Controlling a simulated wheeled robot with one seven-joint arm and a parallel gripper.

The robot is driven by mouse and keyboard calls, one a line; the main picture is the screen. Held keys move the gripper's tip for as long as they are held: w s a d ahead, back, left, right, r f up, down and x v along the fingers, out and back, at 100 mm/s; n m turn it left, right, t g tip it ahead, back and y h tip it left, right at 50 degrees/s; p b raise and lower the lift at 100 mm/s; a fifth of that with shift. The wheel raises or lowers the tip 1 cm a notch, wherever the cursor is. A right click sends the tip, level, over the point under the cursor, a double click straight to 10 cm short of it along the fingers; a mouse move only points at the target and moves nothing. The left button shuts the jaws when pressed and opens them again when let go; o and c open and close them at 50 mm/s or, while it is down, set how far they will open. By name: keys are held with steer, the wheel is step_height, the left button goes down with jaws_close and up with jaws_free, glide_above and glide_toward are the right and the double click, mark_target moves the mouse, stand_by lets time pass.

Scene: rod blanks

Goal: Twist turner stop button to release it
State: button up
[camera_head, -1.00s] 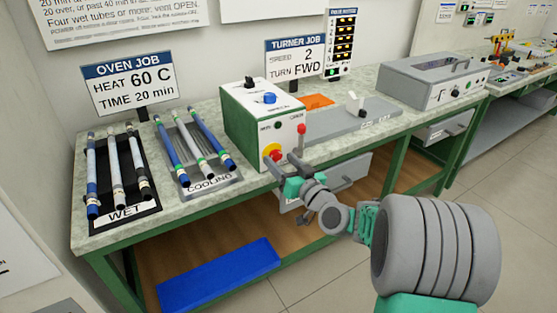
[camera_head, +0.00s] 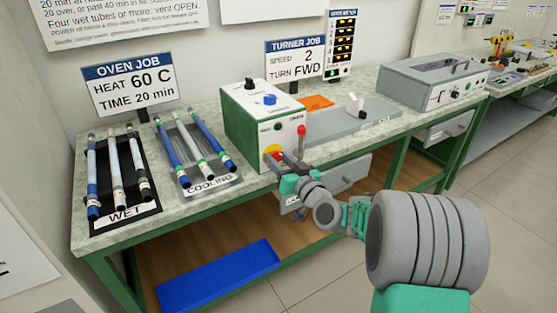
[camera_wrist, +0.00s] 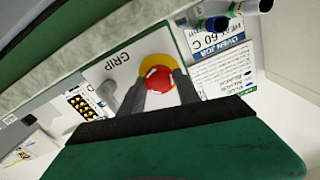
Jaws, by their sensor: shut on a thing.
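The turner's control box (camera_head: 245,120) is green with a white front and stands on the bench. Its red stop button on a yellow disc (camera_head: 272,151) is low on the front face, mostly covered by my gripper in the head view. My gripper (camera_head: 278,160) reaches it from the front right. In the wrist view the red stop button (camera_wrist: 158,80) sits between the two grey fingertips of my gripper (camera_wrist: 160,86), in front of the yellow disc. The fingers are shut on the button's sides. Whether the button is pressed in or out cannot be told.
A red-knobbed lever (camera_head: 301,130) stands just right of the button. Tubes lie on the wet rack (camera_head: 150,205) and the cooling rack (camera_head: 212,184) to the left. A drawer (camera_head: 345,180) is under the bench top, and a blue tray (camera_head: 220,275) lies on the lower shelf.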

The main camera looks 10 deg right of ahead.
jaws_close()
steer(key=shift+m, duration=0.3)
steer(key=m, duration=0.4)
steer(key=shift+d+r+p, duration=0.1)
steer(key=shift+p, duration=0.3)
steer(key=shift+m+p, duration=0.4)
steer(key=shift+m, duration=1.1)
steer(key=o, duration=1.1)
jaws_free()
